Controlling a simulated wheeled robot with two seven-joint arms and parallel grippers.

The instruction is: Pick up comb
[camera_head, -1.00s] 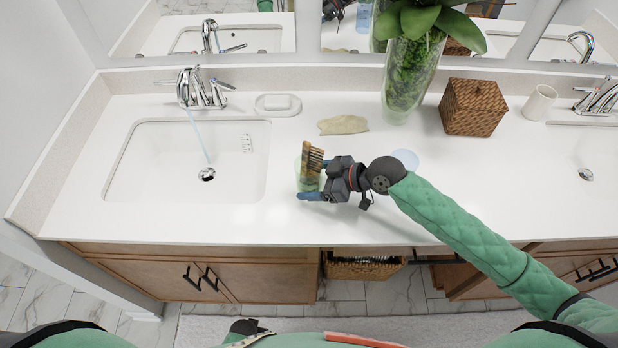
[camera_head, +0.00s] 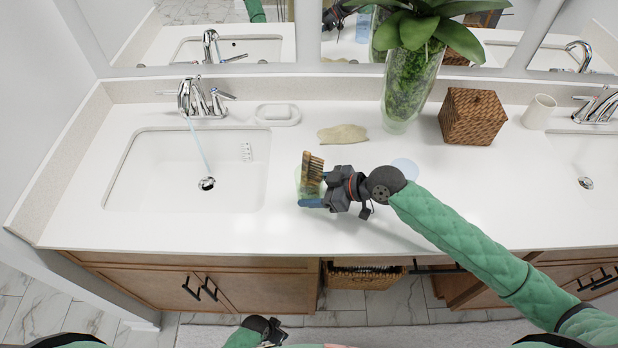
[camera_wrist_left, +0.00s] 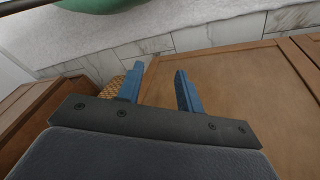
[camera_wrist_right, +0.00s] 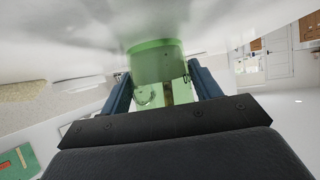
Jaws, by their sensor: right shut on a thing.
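The comb (camera_head: 313,166) is brown with a row of teeth. It stands up out of a clear green cup (camera_head: 302,182) on the white counter, left of centre in the head view. My right gripper (camera_head: 311,196) is at the cup from the right and is shut on it. In the right wrist view the green cup (camera_wrist_right: 157,66) sits between the blue fingers, with the comb's brown handle (camera_wrist_right: 168,93) showing faintly inside. My left gripper (camera_wrist_left: 160,75) is open and empty, low in front of the wooden cabinet; it shows at the bottom of the head view (camera_head: 268,328).
A sink (camera_head: 150,185) with a chrome faucet (camera_head: 200,100) lies left. Behind are a soap dish (camera_head: 277,114), a beige item (camera_head: 342,134), a plant vase (camera_head: 408,90) and a woven box (camera_head: 472,117). The front counter is clear.

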